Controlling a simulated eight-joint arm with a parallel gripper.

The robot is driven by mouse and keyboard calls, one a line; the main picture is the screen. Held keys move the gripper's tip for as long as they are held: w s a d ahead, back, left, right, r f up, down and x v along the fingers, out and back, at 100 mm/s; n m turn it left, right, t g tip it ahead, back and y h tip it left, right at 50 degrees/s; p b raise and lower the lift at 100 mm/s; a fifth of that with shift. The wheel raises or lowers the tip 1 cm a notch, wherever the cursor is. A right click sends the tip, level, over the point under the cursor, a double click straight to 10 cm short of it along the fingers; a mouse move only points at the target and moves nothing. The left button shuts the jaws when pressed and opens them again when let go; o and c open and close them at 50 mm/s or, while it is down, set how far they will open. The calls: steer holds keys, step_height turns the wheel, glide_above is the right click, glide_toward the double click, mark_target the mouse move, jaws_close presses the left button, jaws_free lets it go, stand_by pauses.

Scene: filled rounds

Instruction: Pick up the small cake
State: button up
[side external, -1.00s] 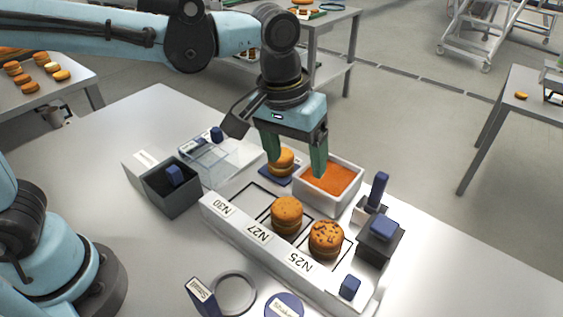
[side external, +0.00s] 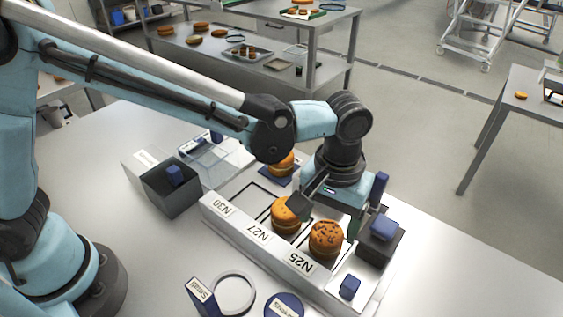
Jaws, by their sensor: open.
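Several filled round cakes are in view, and I cannot tell by size which is the small one. A speckled cake (side external: 325,240) stands at the N25 place of the white rack (side external: 232,232). A plain cake (side external: 285,217) stands at N27, its right edge partly covered by a dark part of my gripper. Another cake (side external: 284,165) sits on a blue pad behind, partly hidden by my arm. My gripper (side external: 336,220) points down just behind the speckled cake and is open. One green finger shows to the right of that cake; the other is mostly hidden.
The N30 place is empty. A dark box with a blue knob (side external: 384,232) stands close to the right of my gripper. A grey open box (side external: 170,192) is on the left. A ring (side external: 233,293) and a blue disc (side external: 284,305) lie in front.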

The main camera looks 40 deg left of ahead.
mark_target(327, 232)
steer(key=shift+w+f, duration=0.1)
steer(key=shift+f, duration=2.55)
steer(key=shift+c, duration=0.4)
steer(key=c, duration=0.4)
